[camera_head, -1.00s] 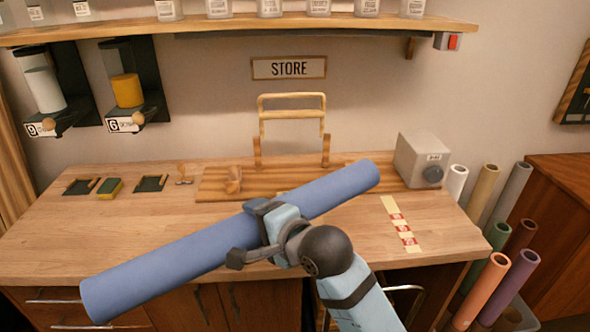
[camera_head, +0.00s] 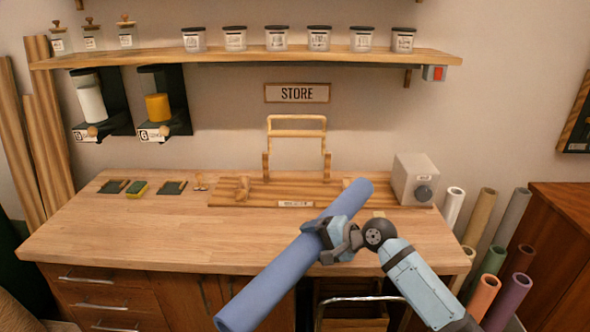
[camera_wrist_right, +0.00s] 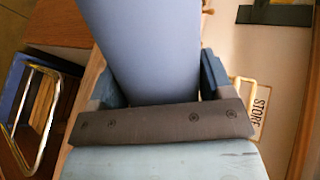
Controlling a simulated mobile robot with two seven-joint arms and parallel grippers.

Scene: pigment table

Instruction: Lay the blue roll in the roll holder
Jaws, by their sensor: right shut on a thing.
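The long blue roll (camera_head: 290,265) is held in the air in front of the worktable, slanting from lower left to upper right. My right gripper (camera_head: 332,238) is shut around it, a little beyond its middle towards the far end. In the right wrist view the roll (camera_wrist_right: 150,50) runs between the jaws (camera_wrist_right: 157,95). A wooden stand (camera_head: 230,193) with a labelled base, two posts and a raised bar, seemingly the roll holder, stands at the table's back. The roll's far end overlaps the base's right part in the picture; contact cannot be told. My left gripper is out of view.
A grey box (camera_head: 412,180) with a knob stands right of the stand. Stamp pads and a green-yellow sponge (camera_head: 138,189) lie at the left. Several upright rolls (camera_head: 487,290) stand beyond the table's right end. The table's left front (camera_head: 130,235) is clear.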

